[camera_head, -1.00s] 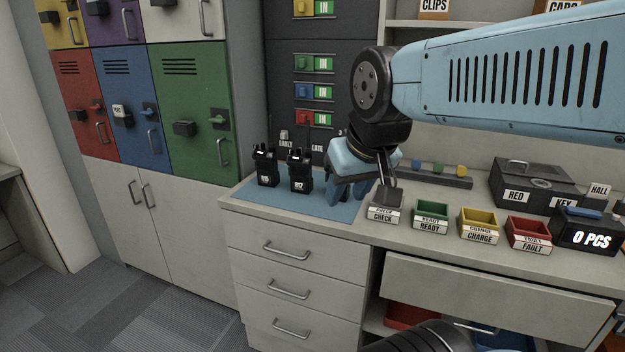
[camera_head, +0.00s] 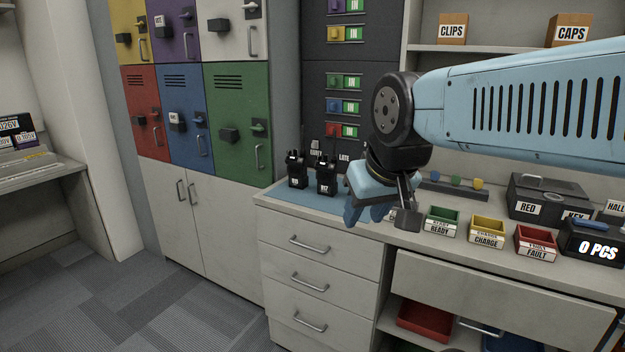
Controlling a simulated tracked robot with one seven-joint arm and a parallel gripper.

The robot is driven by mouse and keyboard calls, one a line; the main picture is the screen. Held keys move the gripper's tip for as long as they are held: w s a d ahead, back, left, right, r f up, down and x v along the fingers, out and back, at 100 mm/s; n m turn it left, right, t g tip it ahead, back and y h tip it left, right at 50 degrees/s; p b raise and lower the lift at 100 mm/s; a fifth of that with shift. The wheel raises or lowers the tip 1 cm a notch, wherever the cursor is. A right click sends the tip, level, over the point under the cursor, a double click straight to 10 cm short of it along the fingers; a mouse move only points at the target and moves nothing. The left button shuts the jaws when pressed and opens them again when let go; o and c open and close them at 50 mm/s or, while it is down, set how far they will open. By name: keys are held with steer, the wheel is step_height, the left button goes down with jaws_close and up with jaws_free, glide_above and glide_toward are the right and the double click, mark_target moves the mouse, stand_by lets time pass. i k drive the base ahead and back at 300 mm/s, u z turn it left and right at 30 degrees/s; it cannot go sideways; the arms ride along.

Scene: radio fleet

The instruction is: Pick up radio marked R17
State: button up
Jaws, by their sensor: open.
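The radio marked R17 (camera_head: 327,181) is a black handheld radio with a white label. It stands upright on the blue mat (camera_head: 284,192) on the counter. A second black radio (camera_head: 297,170) stands upright just to its left; its label is too small to read. My gripper (camera_head: 362,212) hangs over the counter's front edge, to the right of R17 and apart from it. Its blue fingers point down and hold nothing that I can see. The arm partly hides the right end of the mat.
A green Ready bin (camera_head: 441,221), a yellow Charge bin (camera_head: 487,232) and a red Fault bin (camera_head: 536,243) stand right of my gripper. A black key box (camera_head: 545,196) is behind them. A drawer (camera_head: 500,292) below the counter juts out. Coloured lockers (camera_head: 236,110) stand at the left.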

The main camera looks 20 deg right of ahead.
mark_target(327, 172)
steer(key=u, duration=0.05)
steer(key=i, duration=0.9)
steer(key=z, duration=0.1)
